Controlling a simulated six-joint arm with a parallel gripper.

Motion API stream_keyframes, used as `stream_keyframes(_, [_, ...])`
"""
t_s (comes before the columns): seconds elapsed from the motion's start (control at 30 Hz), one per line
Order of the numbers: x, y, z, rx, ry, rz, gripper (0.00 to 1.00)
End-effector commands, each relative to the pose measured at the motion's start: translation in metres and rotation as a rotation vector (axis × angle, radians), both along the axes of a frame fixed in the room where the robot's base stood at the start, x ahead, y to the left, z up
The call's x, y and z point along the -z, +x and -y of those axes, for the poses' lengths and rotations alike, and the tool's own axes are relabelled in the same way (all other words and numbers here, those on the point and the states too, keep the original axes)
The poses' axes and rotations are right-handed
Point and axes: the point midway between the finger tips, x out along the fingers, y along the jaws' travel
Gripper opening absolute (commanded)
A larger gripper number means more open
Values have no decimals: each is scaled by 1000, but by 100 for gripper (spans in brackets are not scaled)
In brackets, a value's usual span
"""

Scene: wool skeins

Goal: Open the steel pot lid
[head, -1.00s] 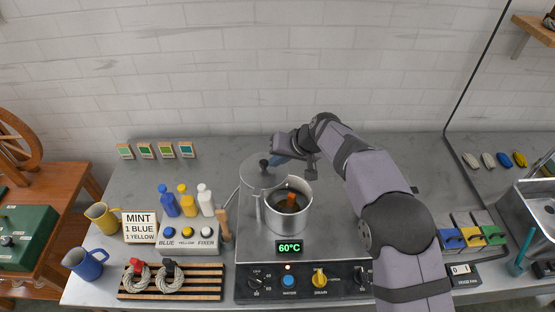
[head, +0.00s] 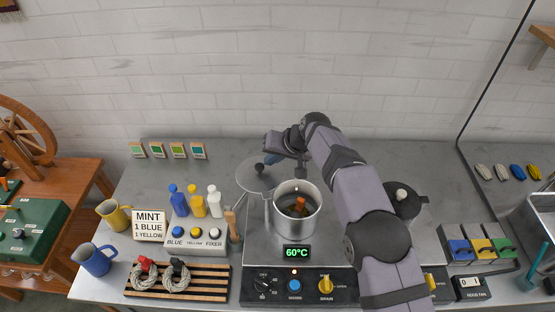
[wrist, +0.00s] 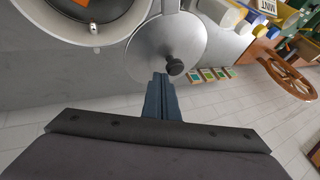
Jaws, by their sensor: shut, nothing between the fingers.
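The steel pot (head: 297,222) stands on the cooktop in the head view, its mouth uncovered, with an orange-brown thing in the liquid inside. Part of the pot (wrist: 97,32) shows at the top left of the wrist view. The round steel lid (head: 249,178) is to the left of and behind the pot, on a stand beside it. In the wrist view the lid (wrist: 150,55) lies clear of most of the pot mouth. Its black knob (wrist: 175,66) is just beyond my fingertips. My gripper (wrist: 160,77) is shut and empty, close to the knob; contact cannot be told.
Dye bottles (head: 197,204) and a button box (head: 192,246) stand left of the pot. A rack with skeins (head: 175,279) lies in front left. A dark lidded pot (head: 408,203) is at the right, partly behind my arm.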

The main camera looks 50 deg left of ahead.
Motion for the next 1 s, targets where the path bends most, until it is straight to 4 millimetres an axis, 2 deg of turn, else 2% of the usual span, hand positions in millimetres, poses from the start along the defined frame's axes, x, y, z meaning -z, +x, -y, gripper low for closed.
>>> stream_keyframes(0.53, [0, -7, -8, 0, -1, -1, 0])
stream_keyframes(1.0, [-2, 0, -6, 2, -1, -1, 0])
